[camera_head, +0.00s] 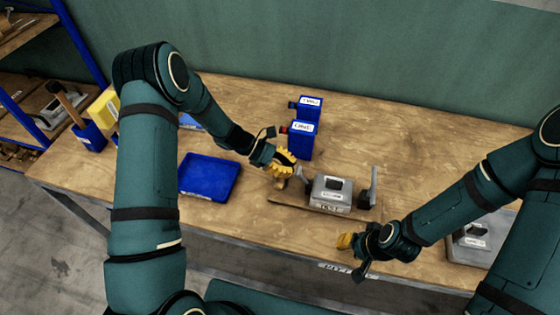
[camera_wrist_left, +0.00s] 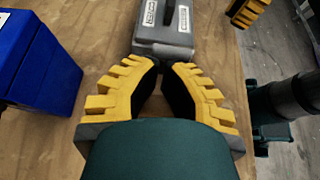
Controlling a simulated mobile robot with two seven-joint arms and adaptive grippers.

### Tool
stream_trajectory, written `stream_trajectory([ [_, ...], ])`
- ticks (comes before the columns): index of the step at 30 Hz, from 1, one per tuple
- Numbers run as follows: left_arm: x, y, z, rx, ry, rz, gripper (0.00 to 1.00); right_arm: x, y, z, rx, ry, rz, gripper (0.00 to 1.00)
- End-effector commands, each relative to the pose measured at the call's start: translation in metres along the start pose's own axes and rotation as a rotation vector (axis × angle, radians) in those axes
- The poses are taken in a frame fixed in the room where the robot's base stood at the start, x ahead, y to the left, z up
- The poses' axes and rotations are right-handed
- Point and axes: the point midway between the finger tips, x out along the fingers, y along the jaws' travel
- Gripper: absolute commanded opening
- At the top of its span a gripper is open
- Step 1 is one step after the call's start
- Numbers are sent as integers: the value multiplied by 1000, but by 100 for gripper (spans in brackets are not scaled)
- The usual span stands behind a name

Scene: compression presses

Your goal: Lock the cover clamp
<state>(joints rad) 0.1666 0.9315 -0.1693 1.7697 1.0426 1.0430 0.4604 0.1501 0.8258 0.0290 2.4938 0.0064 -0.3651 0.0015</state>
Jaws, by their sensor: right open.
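The press (camera_head: 332,190) is a grey metal box with a black handle and a label on its cover, standing on a wooden board. A grey upright lever (camera_head: 373,185) rises at its right side, and a smaller grey part (camera_head: 304,175) shows at its left. My left gripper (camera_head: 285,172) is just left of the press. In the left wrist view, its yellow fingers (camera_wrist_left: 166,68) converge with a narrow gap at the tips, close to the press (camera_wrist_left: 163,45). I cannot tell whether they hold anything. My right gripper (camera_head: 347,241) is open and empty, in front of the press near the table edge.
Two blue labelled boxes (camera_head: 301,138) stand behind the press; one blue box (camera_wrist_left: 40,60) shows beside my left gripper. An empty blue tray (camera_head: 210,177) lies left. Another grey device (camera_head: 474,238) sits at right, partly behind my right arm.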

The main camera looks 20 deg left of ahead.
Motion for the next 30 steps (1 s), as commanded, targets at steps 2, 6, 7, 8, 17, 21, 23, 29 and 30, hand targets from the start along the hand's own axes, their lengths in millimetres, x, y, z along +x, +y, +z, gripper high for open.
stream_trajectory([
  [2,2,0,0,-1,0,0,0,0,0,0,0,0,0,34],
  [6,2,0,0,-1,0,0,0,0,0,0,0,0,0,34],
  [7,2,0,0,-1,0,0,0,0,0,0,0,0,0,34],
  [8,2,0,0,-1,0,0,0,0,0,0,0,0,0,34],
  [17,2,0,4,1,29,-2,0,-3,-1,0,0,0,0,34],
  [21,3,0,5,-1,55,-1,0,-5,-2,-1,0,0,-1,34],
  [23,3,0,6,-1,64,0,0,-5,-2,-1,0,0,-1,34],
  [29,4,0,9,1,95,-1,0,-7,-2,-1,0,0,-1,34],
  [30,4,0,9,1,102,0,0,-8,-2,-1,0,0,-1,34],
])
